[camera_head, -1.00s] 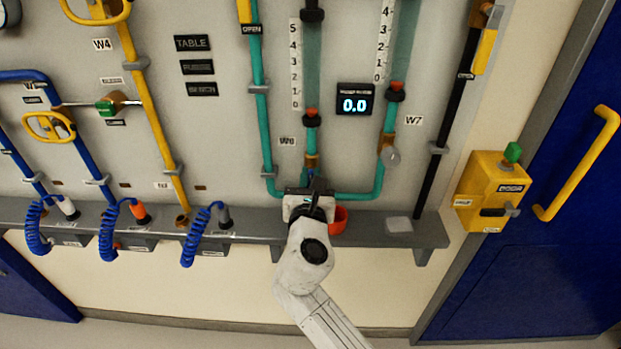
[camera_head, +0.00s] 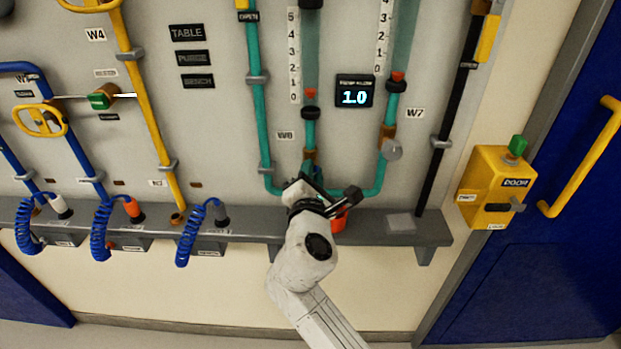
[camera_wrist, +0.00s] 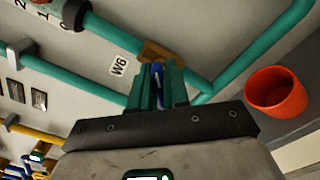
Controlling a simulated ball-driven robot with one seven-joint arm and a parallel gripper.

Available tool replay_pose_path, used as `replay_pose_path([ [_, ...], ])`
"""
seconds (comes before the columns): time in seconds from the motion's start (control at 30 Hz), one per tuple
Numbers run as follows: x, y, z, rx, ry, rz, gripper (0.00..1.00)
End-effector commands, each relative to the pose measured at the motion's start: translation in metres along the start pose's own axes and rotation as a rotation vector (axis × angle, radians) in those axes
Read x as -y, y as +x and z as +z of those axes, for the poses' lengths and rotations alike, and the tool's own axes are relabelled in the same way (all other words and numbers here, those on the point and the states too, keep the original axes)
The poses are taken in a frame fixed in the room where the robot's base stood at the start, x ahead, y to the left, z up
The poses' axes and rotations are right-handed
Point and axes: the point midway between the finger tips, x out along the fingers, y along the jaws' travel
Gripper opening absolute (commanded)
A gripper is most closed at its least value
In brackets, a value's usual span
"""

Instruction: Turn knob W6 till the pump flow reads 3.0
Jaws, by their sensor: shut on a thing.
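Knob W6 shows as a blue piece (camera_wrist: 157,92) between the jaws of my gripper (camera_wrist: 157,78) in the wrist view. My gripper is shut on it. The W6 label (camera_wrist: 118,65) and a brass valve body (camera_wrist: 158,52) on the teal pipe are just beyond. In the head view my gripper (camera_head: 306,180) is at the foot of the W6 pipe and hides the knob. The pump flow display (camera_head: 354,92) reads 1.0. The red float (camera_head: 310,93) in the W6 tube sits slightly above the 0 mark.
An orange-red cup (camera_wrist: 276,92) stands on the grey ledge (camera_head: 433,228), close beside my gripper. The W7 valve knob (camera_head: 391,150) is to the right. A yellow door box (camera_head: 493,185) and blue door are further right. Blue coiled hoses (camera_head: 190,232) hang at left.

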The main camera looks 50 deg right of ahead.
Motion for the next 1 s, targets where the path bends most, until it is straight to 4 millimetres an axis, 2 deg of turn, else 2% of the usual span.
replay_pose_path([
  [0.6, 0.0055, -0.0001, -0.0033, 0.001, 0.56, -0.001, 0.0],
  [1.0, 0.0054, -0.0001, -0.0029, 0.0, 0.767, -0.003, 0.0],
])
